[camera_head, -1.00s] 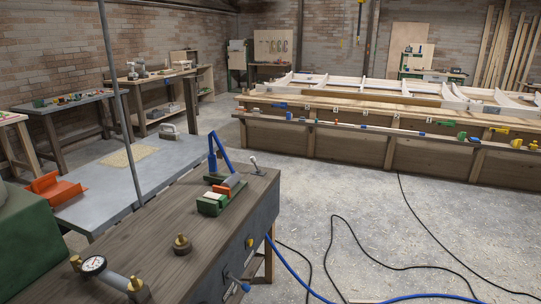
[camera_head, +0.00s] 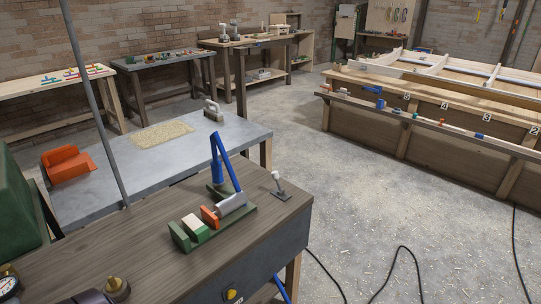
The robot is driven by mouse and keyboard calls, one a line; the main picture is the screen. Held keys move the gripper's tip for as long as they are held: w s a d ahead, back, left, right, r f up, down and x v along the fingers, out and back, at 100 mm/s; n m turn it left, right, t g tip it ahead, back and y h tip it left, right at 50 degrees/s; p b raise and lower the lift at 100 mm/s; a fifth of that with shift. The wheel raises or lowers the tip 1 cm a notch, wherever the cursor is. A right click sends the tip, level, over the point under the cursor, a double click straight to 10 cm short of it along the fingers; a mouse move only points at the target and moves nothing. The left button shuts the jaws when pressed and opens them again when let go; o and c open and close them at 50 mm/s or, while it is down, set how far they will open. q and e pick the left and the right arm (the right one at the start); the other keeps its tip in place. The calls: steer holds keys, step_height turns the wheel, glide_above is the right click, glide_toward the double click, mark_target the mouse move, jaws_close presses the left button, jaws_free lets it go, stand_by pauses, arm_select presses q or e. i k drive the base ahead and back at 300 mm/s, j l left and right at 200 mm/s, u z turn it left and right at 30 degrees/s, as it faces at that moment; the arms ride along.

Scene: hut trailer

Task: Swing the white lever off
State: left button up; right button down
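A small lever with a white knob (camera_head: 276,175) stands on a dark base plate at the far right corner of the dark wooden bench (camera_head: 130,240). Its short stem leans slightly, with the knob up and to the left of the plate. Nothing touches it. Neither of my grippers shows in the view.
A green fixture with orange and white blocks and a grey cylinder (camera_head: 231,204) lies left of the lever, with a blue-handled tool (camera_head: 218,165) behind it. A grey pole (camera_head: 92,100) rises at left. A metal-topped table (camera_head: 130,165) stands behind. Open floor lies right, with cables.

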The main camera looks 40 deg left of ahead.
mark_target(275, 175)
steer(key=i+u, duration=0.35)
steer(key=i+l+u, duration=0.1)
steer(key=i+u, duration=0.25)
steer(key=i+l+u, duration=0.2)
steer(key=i+u, duration=0.55)
steer(key=i+l+u, duration=0.2)
steer(key=u, duration=0.2)
steer(key=i+l+u, duration=0.25)
steer(key=u, duration=0.15)
steer(key=i, duration=0.05)
